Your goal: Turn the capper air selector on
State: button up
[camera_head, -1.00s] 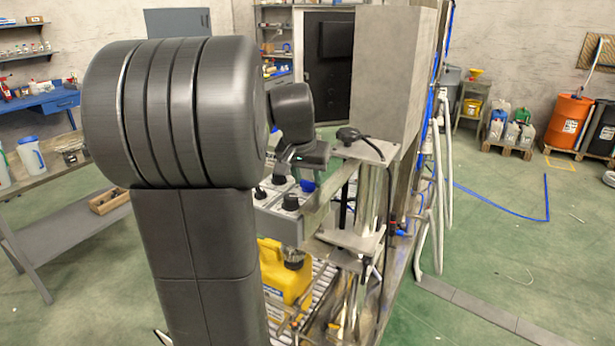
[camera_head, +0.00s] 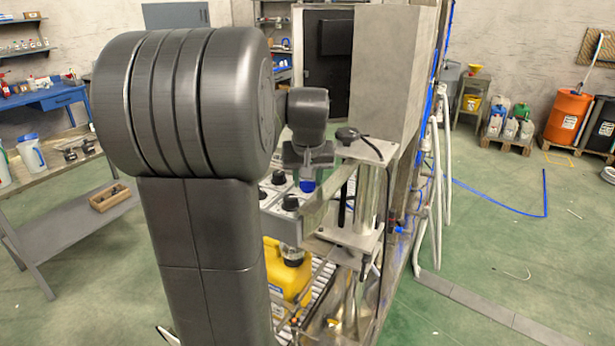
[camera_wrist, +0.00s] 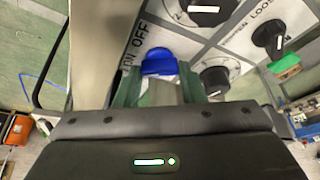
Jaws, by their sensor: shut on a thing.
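The blue selector knob (camera_wrist: 158,62) sits on a light grey panel (camera_wrist: 222,50), with the printed words OFF and ON beside it in the wrist view. My gripper (camera_wrist: 158,88) is shut on the blue knob, with one greenish finger on each side of it. In the head view the blue knob (camera_head: 307,186) shows just below my gripper (camera_head: 308,170). The knob's lower part is hidden between the fingers, and I cannot tell which word it points to.
Black knobs (camera_wrist: 208,10) sit on the same panel, close to my gripper. A steel post with a bracket (camera_head: 362,150) stands just right of it. A yellow jug (camera_head: 285,275) stands on the conveyor below. Open green floor lies to the right.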

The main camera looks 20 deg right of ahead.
jog(key=o, duration=0.7)
jog(key=shift+r, duration=0.1)
jog(key=v, duration=1.3)
jog(key=shift+r+b, duration=0.3)
jog(key=shift+b, duration=0.05)
jog(key=x, duration=1.4)
jog(key=shift+s+p, duration=0.15)
jog(key=shift+p, duration=0.25)
jog(key=shift+m, duration=0.3)
jog(key=shift+r, duration=0.1)
